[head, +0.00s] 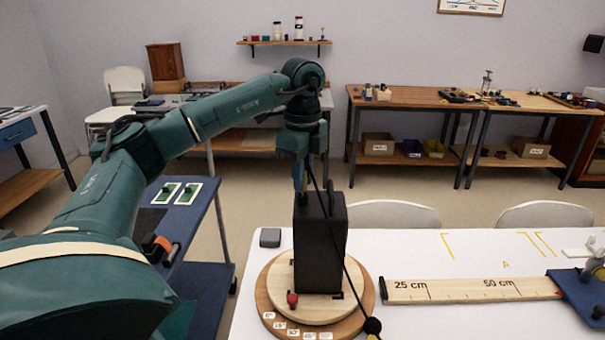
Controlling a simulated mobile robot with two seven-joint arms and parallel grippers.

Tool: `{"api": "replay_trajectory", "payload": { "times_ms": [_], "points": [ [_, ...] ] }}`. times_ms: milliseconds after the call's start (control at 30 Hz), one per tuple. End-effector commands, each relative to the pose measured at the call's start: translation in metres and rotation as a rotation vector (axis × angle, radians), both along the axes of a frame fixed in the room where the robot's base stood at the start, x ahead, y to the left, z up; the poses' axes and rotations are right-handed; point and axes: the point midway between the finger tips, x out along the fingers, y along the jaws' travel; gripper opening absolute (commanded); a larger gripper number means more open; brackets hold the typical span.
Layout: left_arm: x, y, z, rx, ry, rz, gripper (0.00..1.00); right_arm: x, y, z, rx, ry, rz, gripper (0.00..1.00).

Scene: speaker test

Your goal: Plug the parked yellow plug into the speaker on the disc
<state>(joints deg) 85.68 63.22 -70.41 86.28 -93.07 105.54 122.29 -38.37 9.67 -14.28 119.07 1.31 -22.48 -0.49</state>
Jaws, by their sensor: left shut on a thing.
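The black speaker (320,245) stands upright on the pale wooden disc (329,310) on the white table. My left gripper (300,187) points down at the speaker's top from above and behind. A black cable (352,275) runs from near the gripper down across the speaker's right side to a black ball at the table's front. I cannot tell whether the plug touches the speaker; its socket is not visible. My right gripper is not in view.
A wooden ruler (460,290) lies right of the disc, ending at a blue base (583,291). A small grey box (270,237) sits behind the disc at left. A red knob (292,299) stands on the disc's front. The table between is clear.

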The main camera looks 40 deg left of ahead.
Motion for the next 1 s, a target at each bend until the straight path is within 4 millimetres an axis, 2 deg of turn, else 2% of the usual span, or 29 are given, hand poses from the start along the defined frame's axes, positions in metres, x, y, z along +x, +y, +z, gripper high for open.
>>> {"api": "replay_trajectory", "payload": {
  "times_ms": [1000],
  "points": [
    [0.0, 0.0, -0.011, 0.0, 0.001, 0.0, 0.0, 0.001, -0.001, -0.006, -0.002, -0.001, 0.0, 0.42]
  ]
}}
